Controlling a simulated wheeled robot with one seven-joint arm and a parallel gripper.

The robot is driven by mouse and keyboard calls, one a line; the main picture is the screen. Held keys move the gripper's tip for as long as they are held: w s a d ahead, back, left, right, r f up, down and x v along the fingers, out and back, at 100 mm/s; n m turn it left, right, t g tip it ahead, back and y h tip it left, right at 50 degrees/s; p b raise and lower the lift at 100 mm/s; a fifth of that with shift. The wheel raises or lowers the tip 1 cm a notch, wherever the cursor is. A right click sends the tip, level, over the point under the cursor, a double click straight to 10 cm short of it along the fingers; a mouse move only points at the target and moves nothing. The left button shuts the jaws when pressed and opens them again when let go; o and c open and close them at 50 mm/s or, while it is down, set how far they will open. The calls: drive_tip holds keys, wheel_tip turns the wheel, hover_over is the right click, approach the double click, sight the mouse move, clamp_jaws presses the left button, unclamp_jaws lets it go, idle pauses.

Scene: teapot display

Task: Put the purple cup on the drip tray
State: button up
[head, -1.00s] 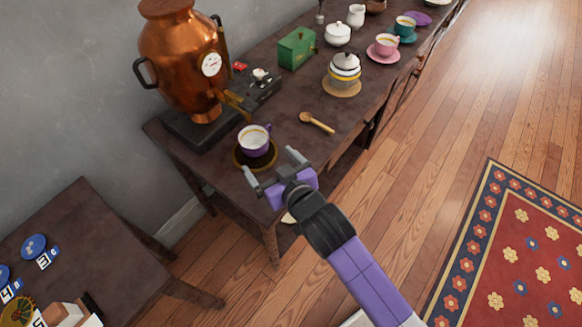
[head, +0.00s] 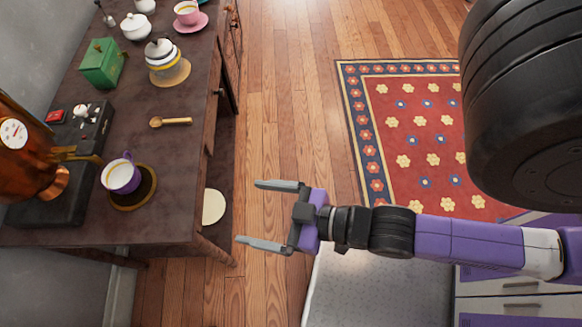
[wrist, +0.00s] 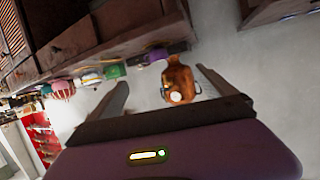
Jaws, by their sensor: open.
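The purple cup (head: 121,174) has a white inside. It stands upright on the round dark drip tray (head: 142,192) with a brassy rim, below the urn's spout, at the near end of the dark table. The cup looks slightly off the tray's middle, toward the left. My gripper (head: 262,215) is open and empty, right of the table's edge and apart from the cup. In the wrist view the two open fingers (wrist: 170,95) show with nothing between them close by; the copper urn (wrist: 179,82) stands beyond.
A wooden spoon (head: 170,121), a green box (head: 102,63) and a striped lidded pot (head: 166,58) stand farther along the table (head: 185,225). The copper urn is at the left. A red patterned rug (head: 415,135) lies on open wooden floor (head: 285,110).

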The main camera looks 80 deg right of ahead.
drive_tip(key=s+d+r, duration=0.1)
drive_tip(key=s+r, duration=0.5)
drive_tip(key=s, duration=0.1)
